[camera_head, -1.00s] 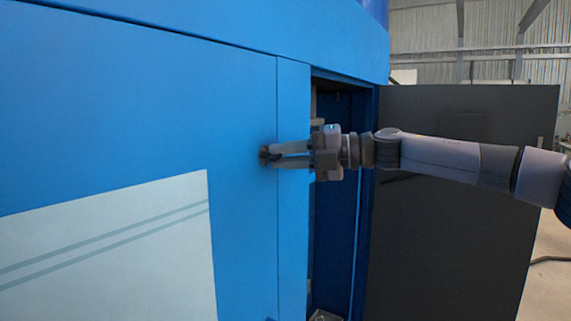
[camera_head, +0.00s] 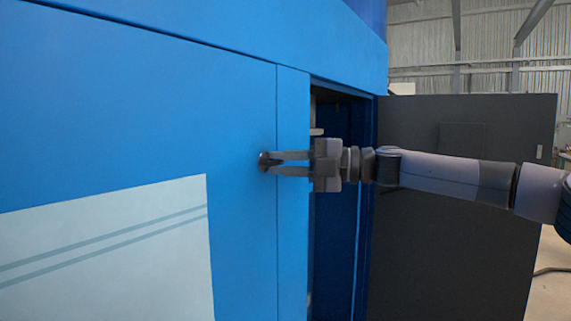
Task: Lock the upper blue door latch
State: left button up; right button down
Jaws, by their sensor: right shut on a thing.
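The blue door (camera_head: 140,130) fills the left of the head view, with a pale panel low on it. The upper latch (camera_head: 264,161) is a small dark round piece near the door's right edge. My right gripper (camera_head: 270,163) reaches in from the right, and its two fingertips are closed on the latch. The fingers partly cover the latch, so its exact angle is hard to tell. My left gripper is not in view.
Right of the door is a narrow blue frame strip (camera_head: 293,200), then a dark open bay (camera_head: 335,240). A dark grey panel (camera_head: 450,260) stands open at the right, behind my right arm. The hall floor shows at far right.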

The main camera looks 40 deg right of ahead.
jog(key=c, duration=1.2)
grip_release()
jog(key=shift+a, duration=0.1)
jog(key=shift+s+d, duration=0.5)
jog(key=shift+d, duration=0.05)
jog(key=shift+v, duration=2.85)
